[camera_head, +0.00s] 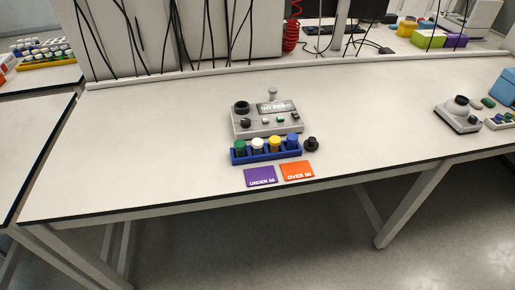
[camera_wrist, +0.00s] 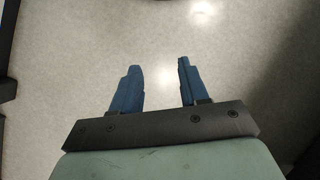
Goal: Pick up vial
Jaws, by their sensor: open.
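Several capped vials stand upright in a blue rack near the table's front edge in the head view: a green-capped vial (camera_head: 240,147), a white-capped vial (camera_head: 257,145), a yellow-capped vial (camera_head: 275,143) and a blue-capped vial (camera_head: 292,141). The rack (camera_head: 266,157) hides their lower parts. My gripper (camera_wrist: 160,65) shows only in the wrist view. Its two blue fingers are apart with nothing between them, and bare floor lies beyond. No vial shows in the wrist view, and the gripper's distance to the rack cannot be told.
A grey device (camera_head: 268,120) reading "NO ZERO" stands behind the rack. A black knob-like piece (camera_head: 311,143) is right of the rack. A purple "UNDER 50" card (camera_head: 260,176) and an orange card (camera_head: 297,170) lie in front. The white table (camera_head: 150,135) is clear on the left.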

